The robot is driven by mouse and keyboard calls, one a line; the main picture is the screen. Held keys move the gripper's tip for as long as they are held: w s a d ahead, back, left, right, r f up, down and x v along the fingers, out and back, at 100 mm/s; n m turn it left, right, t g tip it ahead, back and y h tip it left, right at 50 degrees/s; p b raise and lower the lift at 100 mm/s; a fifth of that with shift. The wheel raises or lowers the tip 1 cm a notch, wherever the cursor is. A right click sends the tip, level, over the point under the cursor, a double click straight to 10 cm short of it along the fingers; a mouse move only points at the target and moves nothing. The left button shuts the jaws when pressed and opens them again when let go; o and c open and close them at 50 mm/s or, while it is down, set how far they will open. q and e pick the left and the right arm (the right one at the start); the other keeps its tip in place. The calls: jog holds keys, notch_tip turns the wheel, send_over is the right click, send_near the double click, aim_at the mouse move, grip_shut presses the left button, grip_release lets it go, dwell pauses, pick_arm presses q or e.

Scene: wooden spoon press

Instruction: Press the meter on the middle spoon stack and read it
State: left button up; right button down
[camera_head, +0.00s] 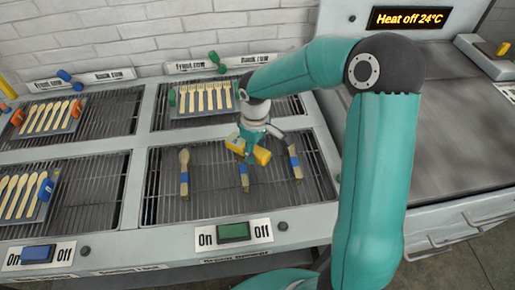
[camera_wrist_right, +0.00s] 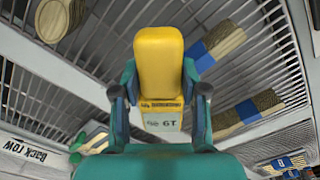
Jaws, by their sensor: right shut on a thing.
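Three spoon stacks with blue bands lie on the front wire rack in the head view: the left stack (camera_head: 184,172), the middle stack (camera_head: 244,176) and the right stack (camera_head: 295,162). My right gripper (camera_head: 250,143) is shut on the yellow meter (camera_head: 262,155), over the upper end of the middle stack, which it hides. I cannot tell whether the meter touches the stack. In the right wrist view the meter (camera_wrist_right: 159,62) sits between the fingers, with a pale label with dark characters (camera_wrist_right: 161,121) below; I cannot read a value surely. My left gripper is out of view.
A tray of pale spoons with green clips (camera_head: 205,100) stands on the back rack. More spoon trays (camera_head: 48,117) stand on the left racks. A green switch (camera_head: 233,232) is on the front rail. The display (camera_head: 410,18) says "Heat off 24°C". The grey surface at right is largely clear.

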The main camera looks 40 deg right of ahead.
aim_at(255, 149)
jog(key=shift+f+b, duration=0.35)
jog(key=shift+b, duration=0.05)
dwell(2.4)
jog(key=shift+r, duration=0.1)
jog(key=shift+r+p, duration=2.6)
jog(key=shift+r, duration=0.85)
